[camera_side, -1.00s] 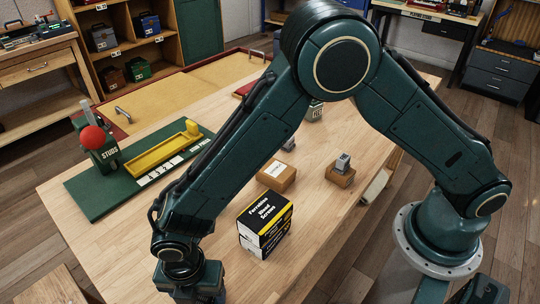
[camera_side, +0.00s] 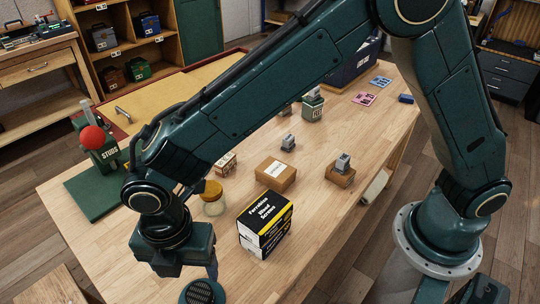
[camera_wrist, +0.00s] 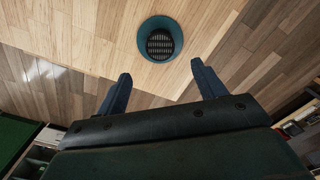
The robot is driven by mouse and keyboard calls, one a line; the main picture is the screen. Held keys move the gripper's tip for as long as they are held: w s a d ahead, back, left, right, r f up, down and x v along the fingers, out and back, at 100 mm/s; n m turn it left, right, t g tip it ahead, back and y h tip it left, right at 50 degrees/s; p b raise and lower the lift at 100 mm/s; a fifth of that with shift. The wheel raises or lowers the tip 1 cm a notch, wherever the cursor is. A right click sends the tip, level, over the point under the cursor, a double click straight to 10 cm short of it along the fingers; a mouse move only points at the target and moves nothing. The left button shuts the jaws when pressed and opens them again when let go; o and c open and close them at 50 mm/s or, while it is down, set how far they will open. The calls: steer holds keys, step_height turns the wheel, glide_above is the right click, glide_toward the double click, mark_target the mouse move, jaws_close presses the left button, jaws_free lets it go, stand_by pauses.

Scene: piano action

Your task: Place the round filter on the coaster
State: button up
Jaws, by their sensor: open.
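The round filter appears to be the teal round piece with a dark grille face (camera_side: 203,292), near the table's front edge and cut by the bottom of the side view. In the wrist view the round filter (camera_wrist: 160,40) stands upright on the wood, grille facing up, beyond my fingertips. My gripper (camera_wrist: 159,76) is open and empty, its two blue fingers apart and not touching the filter. In the side view my gripper (camera_side: 207,272) hangs just above and close to the filter, partly hidden by my wrist. I cannot make out a coaster in either view.
A black and yellow screw box stack (camera_side: 265,226) stands right of the filter. A jar with a golden lid (camera_side: 213,197), a wooden block (camera_side: 226,164) and cardboard boxes (camera_side: 276,175) stand farther back.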

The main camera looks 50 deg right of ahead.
steer(key=shift+r, duration=0.7)
steer(key=d+r+m+t+y, duration=0.1)
steer(key=d+r+m, duration=0.5)
steer(key=d+r, duration=0.3)
steer(key=d+r+m+t, duration=0.1)
steer(key=d+r+m, duration=0.55)
steer(key=d, duration=0.55)
steer(key=s+d+r+m+t+h, duration=0.1)
steer(key=s+d+r+m+t, duration=0.1)
steer(key=s+d+m, duration=1.1)
steer(key=shift+s+d+r+t, duration=0.35)
steer(key=shift+d+t, duration=0.45)
steer(key=shift+d, duration=0.25)
